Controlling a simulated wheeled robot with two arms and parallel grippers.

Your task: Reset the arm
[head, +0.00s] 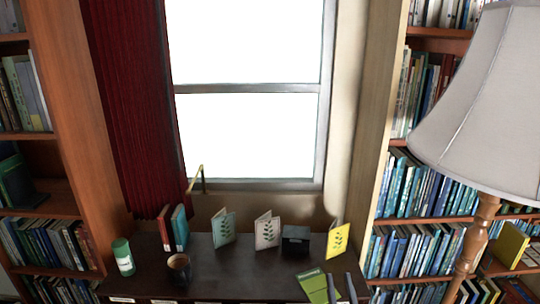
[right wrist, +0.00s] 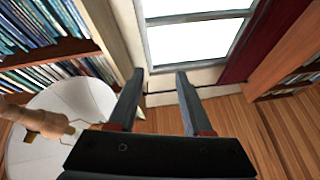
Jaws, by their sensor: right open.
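My right gripper (head: 341,285) shows at the bottom of the head view, right of centre, as two dark parallel fingers. In the right wrist view the fingers (right wrist: 159,78) stand apart with nothing between them, in front of the window wall and wooden floor. The gripper is open and empty. A green book (head: 312,285) shows just left of the fingers in the head view; I cannot tell whether they touch. My left gripper is in neither view.
A dark cabinet top (head: 225,268) holds several small books, a black box (head: 295,240), a mug (head: 179,268) and a green canister (head: 123,257). A lamp (head: 485,110) stands at right. Bookshelves flank the window (head: 245,135). The wrist view shows bare floor (right wrist: 280,135) at right.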

